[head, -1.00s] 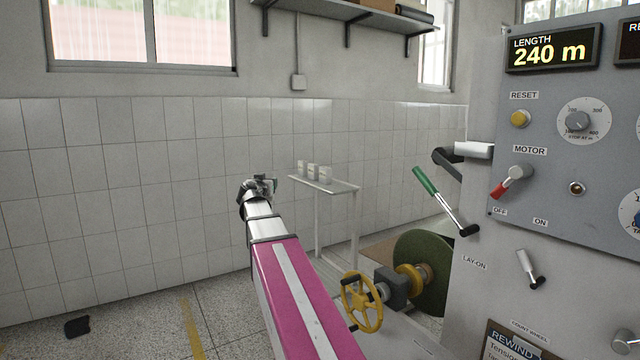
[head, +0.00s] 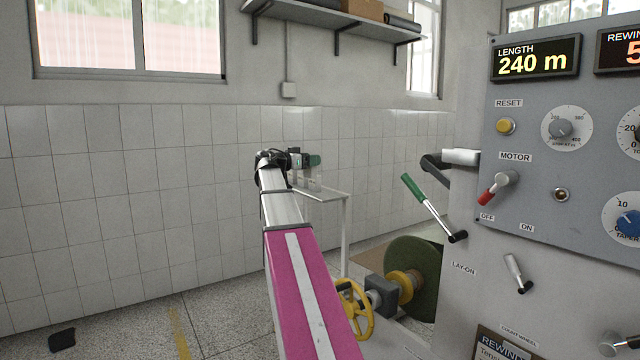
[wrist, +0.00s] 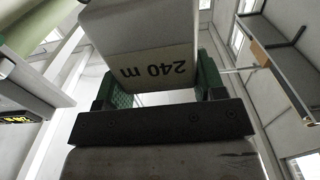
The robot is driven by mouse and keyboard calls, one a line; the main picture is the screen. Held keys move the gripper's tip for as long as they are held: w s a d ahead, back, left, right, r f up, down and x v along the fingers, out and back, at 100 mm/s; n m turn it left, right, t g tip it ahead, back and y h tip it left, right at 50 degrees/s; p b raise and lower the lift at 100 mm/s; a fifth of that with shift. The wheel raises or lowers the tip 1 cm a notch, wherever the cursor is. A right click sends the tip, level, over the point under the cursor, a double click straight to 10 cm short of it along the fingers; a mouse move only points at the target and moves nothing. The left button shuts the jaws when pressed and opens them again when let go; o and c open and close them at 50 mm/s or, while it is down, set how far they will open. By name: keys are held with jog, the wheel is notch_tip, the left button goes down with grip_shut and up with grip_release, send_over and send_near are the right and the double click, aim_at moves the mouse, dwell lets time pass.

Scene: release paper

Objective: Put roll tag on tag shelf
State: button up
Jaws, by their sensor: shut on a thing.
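A whitish block tag printed "240 m" (wrist: 155,68), its text upside down in the wrist view, sits between the green pads of my gripper (wrist: 160,80), which is shut on it. In the head view my gripper (head: 304,160) is at the end of my raised arm, in front of the tag shelf. The held tag cannot be made out there. The small white tag shelf (head: 333,194) stands near the tiled wall. Pale tags (head: 316,181) stand on it, partly hidden by my gripper and wrist.
The grey machine panel (head: 540,230) with knobs and levers fills the right side. A green-handled lever (head: 427,205), a yellow handwheel (head: 354,310) and a dark green roll (head: 420,275) are right of my arm. A wall shelf (head: 340,20) hangs above. Floor at left is mostly clear.

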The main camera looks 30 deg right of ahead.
jog(key=d+f, duration=0.2)
jog(key=f, duration=0.1)
jog(key=w+d+f, duration=0.1)
jog(key=d+f, duration=0.1)
jog(key=w+d+f, duration=0.1)
jog(key=d+f, duration=0.2)
jog(key=shift+w+f, duration=0.2)
jog(key=shift+f, duration=0.1)
jog(key=o, duration=0.9)
jog(key=a, duration=0.8)
jog(key=s+a, duration=0.1)
jog(key=a, duration=0.3)
